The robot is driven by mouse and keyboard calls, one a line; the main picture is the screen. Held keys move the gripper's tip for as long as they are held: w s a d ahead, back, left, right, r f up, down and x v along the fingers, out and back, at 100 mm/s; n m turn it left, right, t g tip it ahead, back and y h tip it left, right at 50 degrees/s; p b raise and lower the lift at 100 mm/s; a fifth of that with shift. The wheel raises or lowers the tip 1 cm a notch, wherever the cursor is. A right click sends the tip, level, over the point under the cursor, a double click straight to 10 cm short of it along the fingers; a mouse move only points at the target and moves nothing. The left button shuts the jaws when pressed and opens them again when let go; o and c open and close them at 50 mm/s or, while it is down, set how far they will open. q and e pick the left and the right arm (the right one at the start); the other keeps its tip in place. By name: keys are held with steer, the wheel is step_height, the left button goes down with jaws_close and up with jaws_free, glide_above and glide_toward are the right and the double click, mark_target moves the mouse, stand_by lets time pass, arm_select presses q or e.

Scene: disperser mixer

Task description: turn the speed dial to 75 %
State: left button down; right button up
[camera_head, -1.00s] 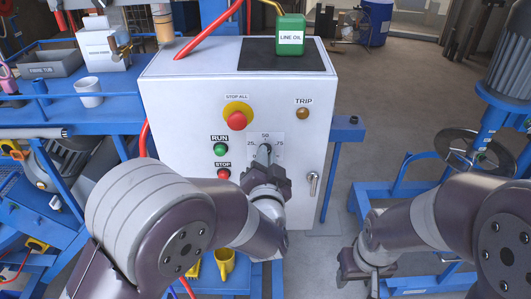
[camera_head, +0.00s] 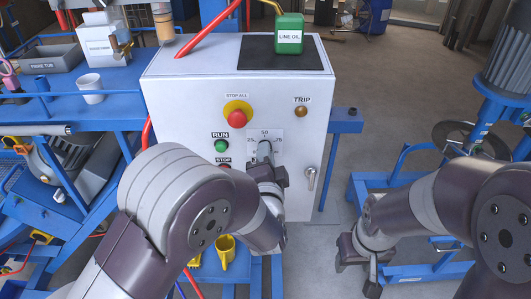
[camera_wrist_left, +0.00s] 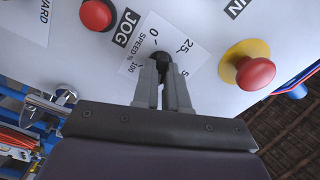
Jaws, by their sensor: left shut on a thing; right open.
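The speed dial (camera_wrist_left: 160,57) is a small black knob on a white scale plate on the front of the control cabinet. My left gripper (camera_wrist_left: 163,78) is shut on the knob, its two grey fingers close together around it. The wrist view sees the scale turned, with 0, 25 and 100 legible. The dial's pointer cannot be made out. My right gripper (camera_head: 357,268) is open and empty, low at the right of the cabinet.
The white cabinet (camera_head: 180,100) carries a red stop-all button (camera_head: 237,119), a green run button (camera_head: 221,146), a trip lamp (camera_head: 301,111) and a door handle (camera_head: 311,178). A green oil can (camera_head: 289,33) stands on top. A blue-framed machine (camera_head: 480,150) stands right.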

stand_by(0.3)
arm_select(q)
steer(key=c, duration=1.2)
jaws_free()
steer(key=shift+o, duration=0.2)
steer(key=s+b, duration=0.4)
steer(key=s, duration=0.8)
steer(key=shift+s+b, duration=0.35)
